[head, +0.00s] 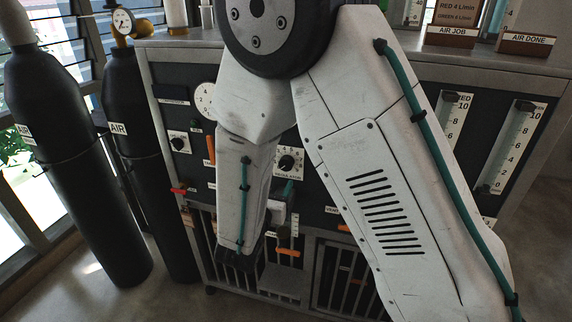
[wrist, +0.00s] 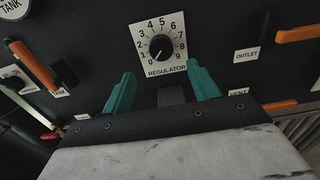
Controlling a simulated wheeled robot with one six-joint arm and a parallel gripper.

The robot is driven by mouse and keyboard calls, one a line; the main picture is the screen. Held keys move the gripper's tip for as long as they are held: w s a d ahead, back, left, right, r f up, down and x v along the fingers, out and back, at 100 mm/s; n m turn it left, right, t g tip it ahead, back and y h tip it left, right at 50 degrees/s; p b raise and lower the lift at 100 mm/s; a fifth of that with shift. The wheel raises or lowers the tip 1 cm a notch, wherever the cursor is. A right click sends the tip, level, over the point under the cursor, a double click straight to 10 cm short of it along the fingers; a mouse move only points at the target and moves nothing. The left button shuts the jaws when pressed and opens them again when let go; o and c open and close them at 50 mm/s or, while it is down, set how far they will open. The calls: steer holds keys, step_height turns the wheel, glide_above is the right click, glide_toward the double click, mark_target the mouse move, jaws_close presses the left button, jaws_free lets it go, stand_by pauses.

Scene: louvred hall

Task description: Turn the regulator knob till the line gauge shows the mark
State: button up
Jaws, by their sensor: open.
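The regulator knob (wrist: 161,47) is black and round on a white plate numbered 0 to 9, labelled REGULATOR. Its pale pointer line seems to point lower left, near 0. The knob also shows in the head view (head: 286,163), right of my forearm. My gripper (wrist: 161,84) is open, its two teal fingers apart and empty, just below the dial plate in the wrist view. The fingers do not appear to touch the knob. I cannot make out a line gauge; my arm covers part of the panel. A white round gauge (head: 205,98) is partly hidden, its reading illegible.
Orange handles (wrist: 38,70) (wrist: 296,34) stick out on both sides. Black cylinders (head: 62,150) stand left of the cabinet. Flow tubes (head: 507,148) are at right.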

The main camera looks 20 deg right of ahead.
mark_target(285, 166)
steer(key=shift+x, duration=4.7)
steer(key=shift+d, duration=0.1)
jaws_close()
